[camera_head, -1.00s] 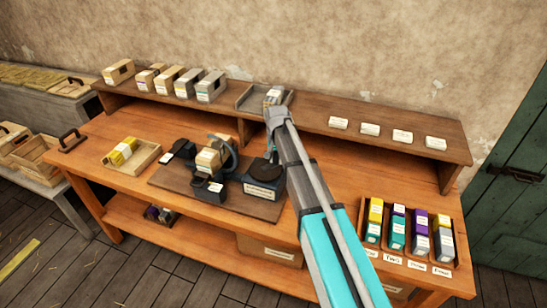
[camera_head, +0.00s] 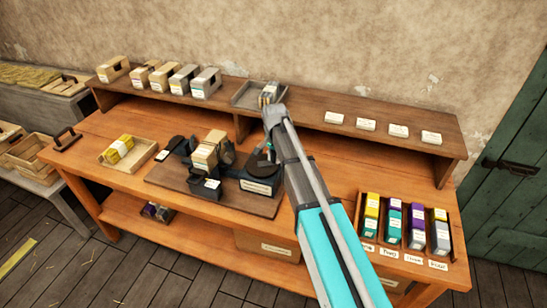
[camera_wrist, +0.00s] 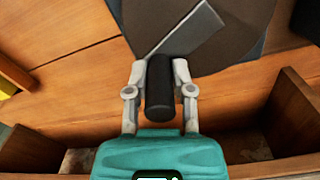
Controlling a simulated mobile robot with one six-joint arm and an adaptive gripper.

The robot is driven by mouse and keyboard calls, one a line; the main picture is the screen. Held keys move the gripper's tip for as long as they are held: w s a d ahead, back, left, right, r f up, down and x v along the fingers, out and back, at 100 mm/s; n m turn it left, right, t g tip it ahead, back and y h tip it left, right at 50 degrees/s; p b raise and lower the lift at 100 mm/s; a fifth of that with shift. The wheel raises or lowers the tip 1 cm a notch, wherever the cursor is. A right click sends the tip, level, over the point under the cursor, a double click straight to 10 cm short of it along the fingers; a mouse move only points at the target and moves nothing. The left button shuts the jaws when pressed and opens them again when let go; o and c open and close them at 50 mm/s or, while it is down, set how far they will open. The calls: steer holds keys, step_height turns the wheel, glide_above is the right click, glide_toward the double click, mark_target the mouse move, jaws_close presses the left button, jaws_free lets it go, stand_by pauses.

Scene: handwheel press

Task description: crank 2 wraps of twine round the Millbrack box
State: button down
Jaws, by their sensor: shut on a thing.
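A pale, cream box (camera_head: 206,154) sits in the dark winding machine on a brown board (camera_head: 255,204); I cannot read its name or see twine clearly. The machine's dark base (camera_head: 261,187) with a white label is at its right. My gripper (camera_wrist: 160,72) is shut on a black cylindrical crank handle (camera_wrist: 159,98) in the wrist view, one pale finger on each side. A grey crank arm or plate (camera_wrist: 185,32) shows beyond the handle. In the head view my arm partly hides the machine's right side.
A wooden tray (camera_head: 150,161) with yellow items lies left of the board. Several boxes (camera_head: 160,78) and a grey tray (camera_head: 246,96) stand on the rear shelf, with white cards (camera_head: 366,124) to the right.

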steer(key=shift+c, duration=2.4)
jaws_free()
steer(key=shift+r, duration=0.15)
